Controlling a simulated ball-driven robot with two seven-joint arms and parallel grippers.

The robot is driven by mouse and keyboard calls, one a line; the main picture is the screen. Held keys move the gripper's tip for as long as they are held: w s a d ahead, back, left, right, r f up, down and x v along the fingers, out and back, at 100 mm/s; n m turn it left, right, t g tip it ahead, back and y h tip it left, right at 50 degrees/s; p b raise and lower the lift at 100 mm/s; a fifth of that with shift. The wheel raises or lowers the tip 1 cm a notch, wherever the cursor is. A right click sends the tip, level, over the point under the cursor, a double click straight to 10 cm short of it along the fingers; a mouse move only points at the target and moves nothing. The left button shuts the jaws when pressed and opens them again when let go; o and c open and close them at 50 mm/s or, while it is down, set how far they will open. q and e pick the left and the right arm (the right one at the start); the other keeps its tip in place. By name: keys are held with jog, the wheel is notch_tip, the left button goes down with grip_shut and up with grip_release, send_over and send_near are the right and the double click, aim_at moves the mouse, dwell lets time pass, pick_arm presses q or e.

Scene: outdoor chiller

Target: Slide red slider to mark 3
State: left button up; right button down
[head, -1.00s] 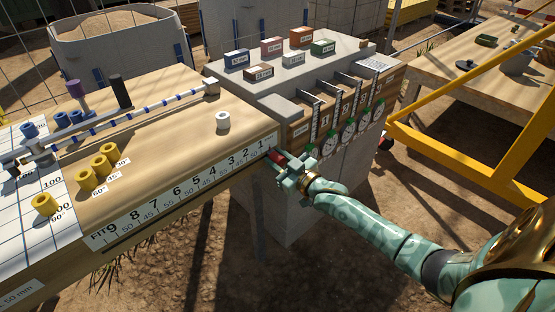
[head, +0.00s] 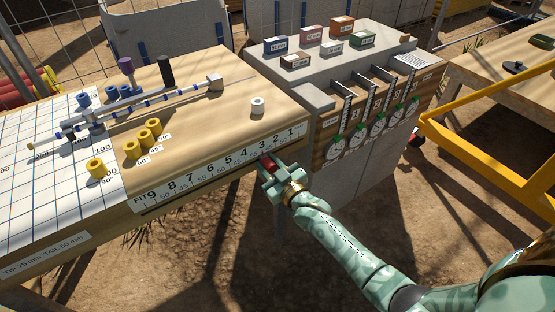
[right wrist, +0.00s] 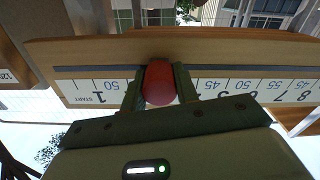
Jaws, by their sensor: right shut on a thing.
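The red slider (head: 267,163) is a rounded red knob on the front edge of the wooden bench. It stands out from the numbered scale strip (head: 215,169), below the figures 2 and 3 in the head view. My right gripper (head: 271,170) is shut on it. In the right wrist view the red slider (right wrist: 160,84) sits between my two fingers, over the upside-down scale (right wrist: 240,89). The figure 1 shows on its left; figures nearby are hidden by my gripper, so its exact mark cannot be read. My left gripper is not in view.
A white cylinder (head: 257,107) and yellow rings (head: 143,138) stand on the bench top. A concrete block (head: 318,75) with colored boxes and dials adjoins the bench's right end. A yellow frame (head: 490,140) stands at the right. Open ground lies before the bench.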

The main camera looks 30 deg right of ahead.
jog(key=shift+f, duration=0.15)
jog(key=c, duration=1.1)
grip_release()
jog(key=shift+o, duration=0.2)
pick_arm(q)
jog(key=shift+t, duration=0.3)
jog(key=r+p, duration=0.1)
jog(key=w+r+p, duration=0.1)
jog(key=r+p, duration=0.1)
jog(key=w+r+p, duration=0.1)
jog(key=p, duration=0.1)
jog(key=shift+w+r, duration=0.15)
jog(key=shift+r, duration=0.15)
pick_arm(e)
jog(key=s+d, duration=0.1)
jog(key=s, duration=1.5)
jog(key=shift+s+d, duration=0.15)
jog(key=shift+d, duration=0.05)
